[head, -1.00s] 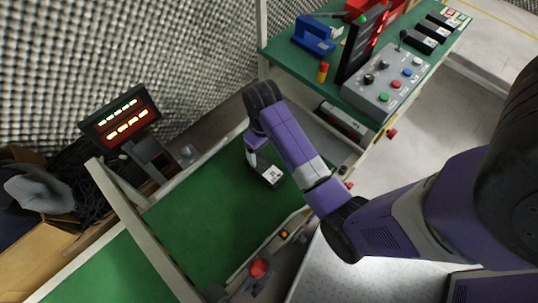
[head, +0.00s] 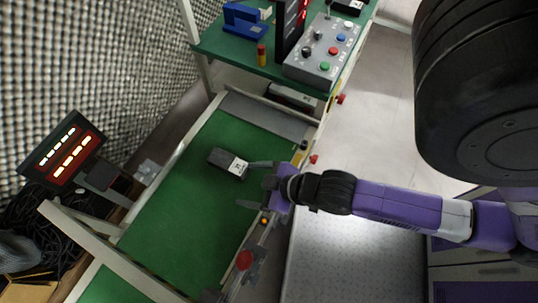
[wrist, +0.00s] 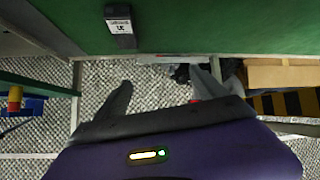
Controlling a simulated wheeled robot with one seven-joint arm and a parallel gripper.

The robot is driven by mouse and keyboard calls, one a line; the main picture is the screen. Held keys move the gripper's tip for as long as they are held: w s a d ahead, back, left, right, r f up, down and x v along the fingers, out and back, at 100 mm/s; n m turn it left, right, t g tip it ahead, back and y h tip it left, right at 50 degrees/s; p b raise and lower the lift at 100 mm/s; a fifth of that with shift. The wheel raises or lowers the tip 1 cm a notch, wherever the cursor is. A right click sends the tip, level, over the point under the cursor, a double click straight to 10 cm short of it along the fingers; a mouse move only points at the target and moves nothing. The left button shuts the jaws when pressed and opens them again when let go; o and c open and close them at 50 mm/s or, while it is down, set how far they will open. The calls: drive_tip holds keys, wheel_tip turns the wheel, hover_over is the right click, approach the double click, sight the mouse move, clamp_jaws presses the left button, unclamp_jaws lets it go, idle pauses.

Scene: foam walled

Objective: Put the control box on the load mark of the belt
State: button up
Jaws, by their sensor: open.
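The control box, a small dark grey box (head: 228,163) with a white label on one end, lies flat on the green belt (head: 178,215) near its far end. It also shows in the wrist view (wrist: 119,27). My gripper (head: 247,184) is open and empty at the belt's right edge, its fingers apart and pointing left over the belt. The upper finger's tip is near the labelled end of the box, but I cannot tell if they touch. No load mark can be made out on the belt.
A green table (head: 235,52) behind the belt holds a grey button panel (head: 322,50), a blue holder (head: 243,18) and a red-yellow cylinder (head: 262,54). A lit display (head: 62,150) stands left of the belt. A red button (head: 244,260) sits on the right rail.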

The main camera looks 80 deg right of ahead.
drive_tip(key=s+a+r+t+y, duration=0.1)
drive_tip(key=s+a+r+t, duration=0.1)
drive_tip(key=r, duration=0.6)
drive_tip(key=s+a+r+t, duration=0.2)
drive_tip(key=s+a+r, duration=0.2)
drive_tip(key=r, duration=0.4)
drive_tip(key=shift+a+r+t+y, duration=0.15)
drive_tip(key=shift+r+t+y, duration=0.25)
drive_tip(key=shift+r, duration=0.1)
